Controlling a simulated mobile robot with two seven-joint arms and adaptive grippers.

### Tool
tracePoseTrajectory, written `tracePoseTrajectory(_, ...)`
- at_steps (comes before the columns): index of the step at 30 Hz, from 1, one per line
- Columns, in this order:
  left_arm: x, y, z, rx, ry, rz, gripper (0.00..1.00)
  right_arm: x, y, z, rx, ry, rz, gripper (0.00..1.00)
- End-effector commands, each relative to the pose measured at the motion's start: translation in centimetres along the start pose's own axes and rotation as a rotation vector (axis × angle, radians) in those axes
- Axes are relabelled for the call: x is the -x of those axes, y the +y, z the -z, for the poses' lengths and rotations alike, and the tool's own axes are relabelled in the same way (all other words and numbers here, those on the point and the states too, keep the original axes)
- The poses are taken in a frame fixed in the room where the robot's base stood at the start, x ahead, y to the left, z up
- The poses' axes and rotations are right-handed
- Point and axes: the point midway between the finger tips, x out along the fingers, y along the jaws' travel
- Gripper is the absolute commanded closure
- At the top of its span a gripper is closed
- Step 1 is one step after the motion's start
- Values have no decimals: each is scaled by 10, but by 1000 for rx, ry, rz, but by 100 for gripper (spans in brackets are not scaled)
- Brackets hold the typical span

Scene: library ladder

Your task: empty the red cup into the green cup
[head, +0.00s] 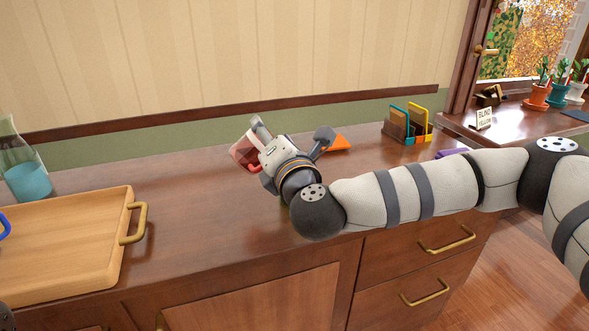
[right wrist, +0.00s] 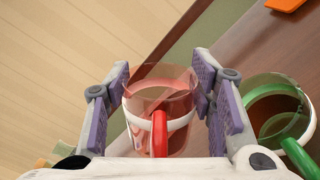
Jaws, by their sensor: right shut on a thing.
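The red cup (right wrist: 160,82) is see-through, with a white band and a red handle facing the right wrist camera. My right gripper (head: 257,143) is shut on it, a purple-grey pad on each side. In the head view the red cup (head: 241,151) shows at the left of the gripper, partly covered and looking tilted. What it holds is hard to make out. The green cup (right wrist: 281,106), clear with a green rim and handle, is right of the gripper in the right wrist view. I cannot make it out in the head view.
A wooden tray (head: 75,243) with brass handles lies on the counter at left, near a flask of blue liquid (head: 27,176). An orange item (head: 337,143) and a card holder (head: 408,123) are behind my right arm. The middle-left counter is clear.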

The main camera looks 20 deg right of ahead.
Motion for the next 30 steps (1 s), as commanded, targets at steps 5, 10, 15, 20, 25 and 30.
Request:
tracePoseTrajectory(5, 0, 0, 0, 0, 0, 0, 60, 0, 0, -1, -12, -1, -1, 83)
tracePoseTrajectory(10, 0, 0, 0, 0, -1, 0, 60, 0, 0, -1, -22, -1, -1, 83)
tracePoseTrajectory(15, -1, 0, 0, 0, -2, 0, 60, 0, 0, -1, -32, -1, -1, 83)
tracePoseTrajectory(20, -1, 0, 0, 0, -2, 0, 60, 0, 0, -2, -41, -1, -1, 83)
tracePoseTrajectory(25, -1, 0, 0, 0, -3, 0, 60, 0, 1, -2, -52, -1, -1, 83)
tracePoseTrajectory(30, -1, 0, 0, 0, -3, 0, 60, 0, 1, -2, -62, -1, -2, 83)
